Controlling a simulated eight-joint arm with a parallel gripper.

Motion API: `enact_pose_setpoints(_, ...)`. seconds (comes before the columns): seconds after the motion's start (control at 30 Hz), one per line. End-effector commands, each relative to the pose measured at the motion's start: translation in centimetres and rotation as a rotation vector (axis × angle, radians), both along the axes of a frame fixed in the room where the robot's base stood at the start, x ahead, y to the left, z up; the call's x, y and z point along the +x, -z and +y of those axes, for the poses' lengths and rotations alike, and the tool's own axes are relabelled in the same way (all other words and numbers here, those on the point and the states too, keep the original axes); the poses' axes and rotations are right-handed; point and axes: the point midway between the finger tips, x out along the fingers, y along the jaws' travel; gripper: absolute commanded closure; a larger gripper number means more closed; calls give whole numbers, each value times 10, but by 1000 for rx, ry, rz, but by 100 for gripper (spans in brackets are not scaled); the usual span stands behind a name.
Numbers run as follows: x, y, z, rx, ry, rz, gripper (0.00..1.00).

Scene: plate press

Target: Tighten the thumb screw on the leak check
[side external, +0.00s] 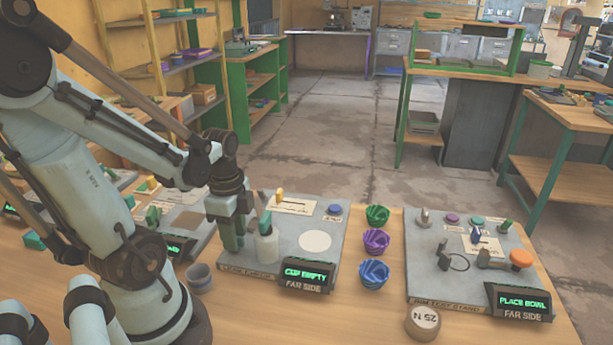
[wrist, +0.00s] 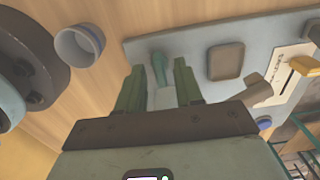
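The leak check station (side external: 295,262) is a grey plate on the bench with a lit display (side external: 308,274) reading "CUP EMPTY". A whitish cylinder (side external: 267,246) stands on it, with a slim upright part above. My gripper (side external: 236,238) points down over the left part of the plate, close beside the cylinder. In the wrist view my gripper (wrist: 158,72) has its two green fingers apart. A pale block (wrist: 163,98) and a teal upright piece (wrist: 160,68) show between them. I cannot tell whether the fingers touch either, nor clearly which part is the thumb screw.
A grey cup (side external: 199,277) stands on the wood left of the plate. The plate also bears a yellow piece (side external: 280,197), a blue knob (side external: 334,209) and a round white pad (side external: 315,241). Green (side external: 377,215), purple (side external: 376,240) and blue (side external: 374,274) bowls stand to the right.

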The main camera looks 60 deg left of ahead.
Motion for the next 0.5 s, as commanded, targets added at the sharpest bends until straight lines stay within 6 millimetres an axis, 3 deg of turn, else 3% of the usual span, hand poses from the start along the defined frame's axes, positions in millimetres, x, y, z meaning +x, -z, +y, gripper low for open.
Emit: enact_pose_setpoints(0.5, 0, -9, 0, -1, -2, 1, 63)
